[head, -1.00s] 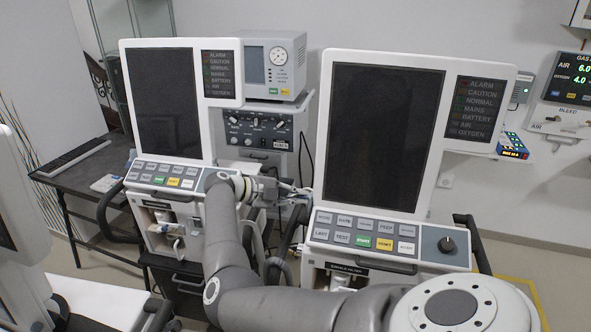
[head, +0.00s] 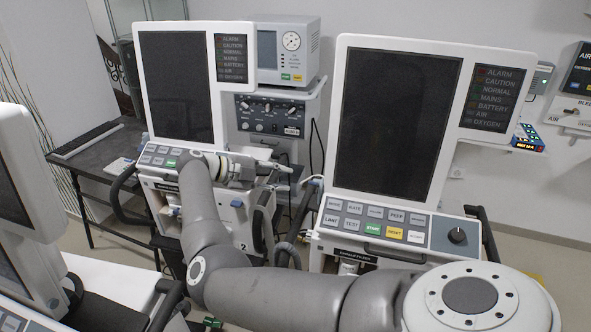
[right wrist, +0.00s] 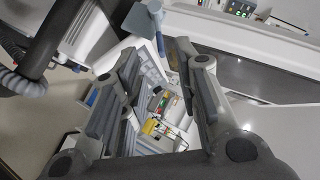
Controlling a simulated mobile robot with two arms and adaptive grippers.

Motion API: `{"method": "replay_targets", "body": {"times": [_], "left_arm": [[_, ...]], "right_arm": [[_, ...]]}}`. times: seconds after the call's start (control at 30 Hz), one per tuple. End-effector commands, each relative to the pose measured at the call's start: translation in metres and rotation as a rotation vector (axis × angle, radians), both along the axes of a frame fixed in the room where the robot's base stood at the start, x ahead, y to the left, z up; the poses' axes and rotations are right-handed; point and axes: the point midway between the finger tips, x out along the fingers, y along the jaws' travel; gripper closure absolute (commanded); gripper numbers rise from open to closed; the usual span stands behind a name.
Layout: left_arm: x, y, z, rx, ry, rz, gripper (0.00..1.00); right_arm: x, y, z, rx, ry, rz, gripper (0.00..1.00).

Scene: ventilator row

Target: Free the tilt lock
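The tilt lock cannot be told for certain in either view. The left ventilator has a dark screen (head: 175,85) and a key panel; my right wrist covers the panel's right end. My right gripper (head: 272,172) is beside the lower right of that screen, small and partly hidden by my wrist in the head view. In the right wrist view its two fingers (right wrist: 157,62) are spread apart with nothing between them. A grey-blue lever-like part (right wrist: 145,20) is just beyond the fingertips, apart from them. My left gripper is not in view.
A second ventilator with a dark screen (head: 395,120) stands at the right, behind my right arm. A grey monitor box (head: 288,50) is behind the left screen. Another white machine (head: 25,170) is at the left edge. A dark table (head: 85,155) stands at the back left.

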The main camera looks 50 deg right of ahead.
Motion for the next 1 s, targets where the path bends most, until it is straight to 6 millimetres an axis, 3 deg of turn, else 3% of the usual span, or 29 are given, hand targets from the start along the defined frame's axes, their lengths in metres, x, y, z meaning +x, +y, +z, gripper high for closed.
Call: {"method": "replay_targets", "body": {"times": [0.13, 0.33, 0.87, 1.0], "left_arm": [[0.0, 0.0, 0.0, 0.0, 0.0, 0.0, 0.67], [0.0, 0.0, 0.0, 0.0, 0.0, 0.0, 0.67], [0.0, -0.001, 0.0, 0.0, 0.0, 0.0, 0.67], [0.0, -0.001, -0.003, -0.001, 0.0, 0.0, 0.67]], "right_arm": [[0.008, 0.017, 0.009, 0.001, -0.001, 0.002, 0.71], [0.011, 0.025, 0.012, 0.0, 0.001, -0.001, 0.71], [0.011, 0.024, 0.011, -0.005, 0.002, 0.002, 0.71], [0.015, 0.011, 0.001, -0.099, 0.032, 0.068, 0.71]]}}
